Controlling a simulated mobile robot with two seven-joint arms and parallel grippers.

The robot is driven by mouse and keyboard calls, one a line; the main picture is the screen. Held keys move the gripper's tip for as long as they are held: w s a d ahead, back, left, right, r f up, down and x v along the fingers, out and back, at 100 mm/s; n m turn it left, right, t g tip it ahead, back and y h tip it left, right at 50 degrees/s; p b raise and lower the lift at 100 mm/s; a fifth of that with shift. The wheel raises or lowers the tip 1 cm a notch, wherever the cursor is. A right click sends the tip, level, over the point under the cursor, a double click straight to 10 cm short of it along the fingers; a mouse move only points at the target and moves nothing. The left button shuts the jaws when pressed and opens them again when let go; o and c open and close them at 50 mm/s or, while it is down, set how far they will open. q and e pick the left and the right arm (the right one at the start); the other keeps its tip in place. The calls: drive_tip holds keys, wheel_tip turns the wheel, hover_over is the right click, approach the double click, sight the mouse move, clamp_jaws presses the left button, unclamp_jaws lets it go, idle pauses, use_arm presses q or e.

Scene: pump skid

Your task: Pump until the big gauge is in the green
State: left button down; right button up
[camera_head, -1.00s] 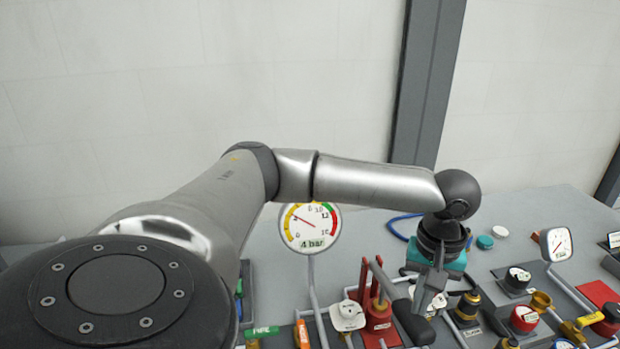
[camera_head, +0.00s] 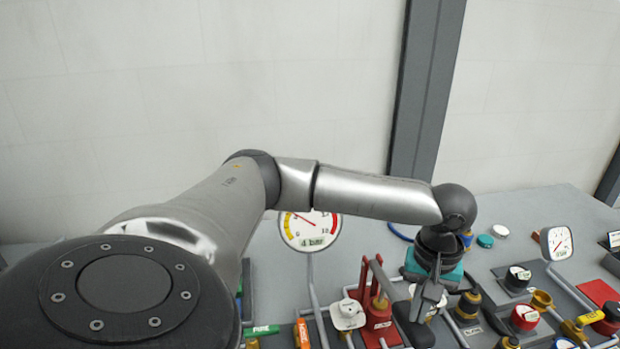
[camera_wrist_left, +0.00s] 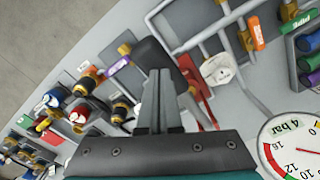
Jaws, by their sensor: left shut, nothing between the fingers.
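The big round gauge (camera_head: 309,236) stands on a post behind the pump, with a "4 bar" label. Its needle points up-left in the yellow part; my arm covers the top of the dial. It also shows, cut off, in the left wrist view (camera_wrist_left: 292,145). My left gripper (camera_head: 425,308) is shut and empty, close against the handle's right side. In the left wrist view the shut fingers (camera_wrist_left: 160,88) overlap the handle (camera_wrist_left: 150,62); contact is unclear. My right gripper is not in view.
A white round knob (camera_head: 348,314) sits left of the pump. Brass, black and red valve knobs (camera_head: 524,317) and a smaller gauge (camera_head: 557,242) crowd the right side. Grey pipes run along the front. The back of the grey bench is mostly clear.

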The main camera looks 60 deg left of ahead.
use_arm(q)
drive_tip(key=shift+a+f+b, duration=0.15)
drive_tip(key=shift+f+b, duration=0.45)
drive_tip(key=shift+f, duration=2.65)
wheel_tip(320, 180, up, 9)
drive_tip(key=p, duration=1.1)
drive_tip(key=shift+r+p, duration=0.15)
drive_tip(key=shift+p, duration=0.2)
drive_tip(key=shift+w, duration=0.1)
drive_tip(key=shift+f+b, duration=1.8)
drive_tip(key=shift+f, duration=2.95)
wheel_tip(320, 180, up, 7)
drive_tip(key=p, duration=0.6)
drive_tip(key=shift+f+p, duration=0.2)
drive_tip(key=shift+p, duration=0.15)
drive_tip(key=shift+r, duration=1.4)
